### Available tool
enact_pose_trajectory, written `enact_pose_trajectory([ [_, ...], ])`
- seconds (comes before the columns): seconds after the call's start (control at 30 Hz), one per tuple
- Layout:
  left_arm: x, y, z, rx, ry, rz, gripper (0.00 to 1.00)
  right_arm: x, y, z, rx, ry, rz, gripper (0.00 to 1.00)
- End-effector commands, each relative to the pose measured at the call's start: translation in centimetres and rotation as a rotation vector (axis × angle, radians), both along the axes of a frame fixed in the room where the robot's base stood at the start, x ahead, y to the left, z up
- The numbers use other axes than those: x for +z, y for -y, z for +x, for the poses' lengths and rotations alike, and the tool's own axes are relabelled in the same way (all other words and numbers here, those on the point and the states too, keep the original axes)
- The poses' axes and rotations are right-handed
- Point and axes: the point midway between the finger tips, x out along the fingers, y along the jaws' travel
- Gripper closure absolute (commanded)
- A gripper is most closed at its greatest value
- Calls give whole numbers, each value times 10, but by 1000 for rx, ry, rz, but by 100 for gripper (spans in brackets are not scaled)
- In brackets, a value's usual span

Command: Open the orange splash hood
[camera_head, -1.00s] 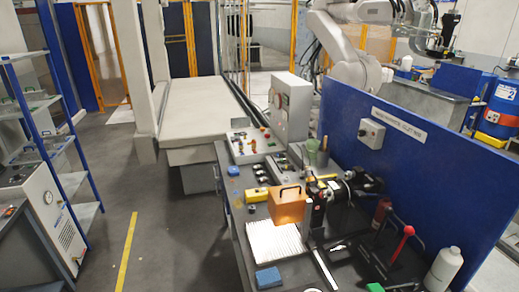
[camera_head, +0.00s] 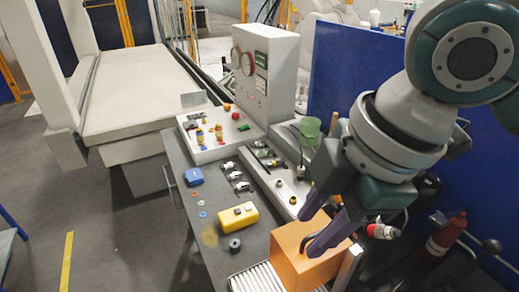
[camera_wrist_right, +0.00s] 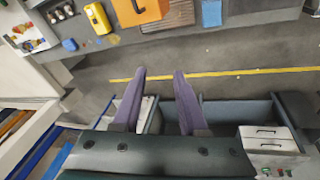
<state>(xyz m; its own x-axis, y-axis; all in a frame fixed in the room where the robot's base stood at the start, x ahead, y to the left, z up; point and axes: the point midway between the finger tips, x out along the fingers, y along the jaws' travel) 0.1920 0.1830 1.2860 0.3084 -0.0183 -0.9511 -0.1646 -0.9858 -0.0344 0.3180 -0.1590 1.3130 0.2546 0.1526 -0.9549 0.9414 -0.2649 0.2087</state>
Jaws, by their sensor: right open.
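The orange splash hood (camera_head: 290,262) is a box-shaped cover with a dark handle, standing on the workbench at the bottom of the head view. It looks closed. In the wrist view the hood (camera_wrist_right: 152,12) and its handle (camera_wrist_right: 137,5) show at the top edge, partly cut off. My right gripper (camera_head: 310,230) is open, its two purple fingers overlapping the hood and handle in the head view. In the wrist view the right gripper (camera_wrist_right: 159,74) has nothing between its fingers, and the hood lies beyond the fingertips. My left gripper is not in view.
A ribbed white plate (camera_head: 262,279) lies beside the hood. A yellow box (camera_head: 238,218) and a blue block (camera_head: 193,177) lie on the bench. A gauge cabinet (camera_head: 265,75) stands behind. A blue panel (camera_head: 345,70) borders the right side.

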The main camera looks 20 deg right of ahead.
Motion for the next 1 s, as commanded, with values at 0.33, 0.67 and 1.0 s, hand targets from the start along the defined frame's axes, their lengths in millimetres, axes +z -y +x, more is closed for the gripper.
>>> enact_pose_trajectory([
  [0.33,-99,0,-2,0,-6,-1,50,-41,84,54,291,-30,-206,58],
  [0.67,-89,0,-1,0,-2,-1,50,-74,88,63,307,-41,-211,58],
  [1.0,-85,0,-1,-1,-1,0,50,-126,87,74,308,-35,-211,58],
])
